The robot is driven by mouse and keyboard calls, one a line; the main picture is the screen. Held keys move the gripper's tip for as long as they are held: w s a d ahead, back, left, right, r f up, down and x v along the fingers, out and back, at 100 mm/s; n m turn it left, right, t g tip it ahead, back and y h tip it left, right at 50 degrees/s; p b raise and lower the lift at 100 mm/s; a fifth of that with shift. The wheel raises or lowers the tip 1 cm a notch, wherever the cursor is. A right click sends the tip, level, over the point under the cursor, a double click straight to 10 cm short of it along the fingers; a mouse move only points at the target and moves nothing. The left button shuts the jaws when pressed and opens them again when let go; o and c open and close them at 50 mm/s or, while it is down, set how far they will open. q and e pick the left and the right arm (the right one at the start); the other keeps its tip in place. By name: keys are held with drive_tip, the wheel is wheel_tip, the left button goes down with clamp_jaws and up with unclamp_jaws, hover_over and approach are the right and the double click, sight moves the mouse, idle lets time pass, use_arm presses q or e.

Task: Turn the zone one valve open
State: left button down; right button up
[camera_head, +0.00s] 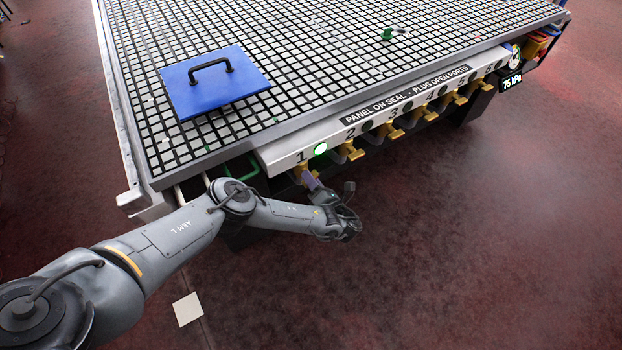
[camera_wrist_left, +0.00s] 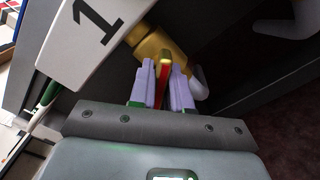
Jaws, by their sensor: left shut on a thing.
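The zone one valve (camera_head: 299,170) is a gold fitting under the front panel, below the number 1. In the left wrist view its gold body (camera_wrist_left: 158,45) shows beside the large 1, with a red handle (camera_wrist_left: 163,90) running between the pale lilac fingers. My left gripper (camera_head: 311,182) is at this valve, shut on the handle. In the wrist view the fingertips (camera_wrist_left: 165,72) lie on both sides of the handle, just short of the gold body. The lamp (camera_head: 320,149) beside the 1 glows green. My right gripper is not in view.
A row of similar gold valves (camera_head: 352,151) runs right under the panel, beside dark lamps. A display (camera_head: 512,82) reads 75 kPa. A blue plate (camera_head: 190,98) with a black handle lies on the grid table (camera_head: 330,75).

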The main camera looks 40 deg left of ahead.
use_arm(q)
drive_tip(key=shift+r+n+p, duration=0.1)
drive_tip(key=shift+n+p, duration=0.5)
drive_tip(key=shift+n, duration=0.3)
drive_tip(key=shift+n+p, duration=0.6)
drive_tip(key=shift+n, duration=0.6)
drive_tip(key=n+p, duration=0.1)
drive_tip(key=n, duration=0.2)
drive_tip(key=shift+n+p, duration=0.3)
drive_tip(key=shift+n, duration=1.4)
drive_tip(key=c, duration=1.2)
unclamp_jaws()
drive_tip(key=shift+o, duration=0.2)
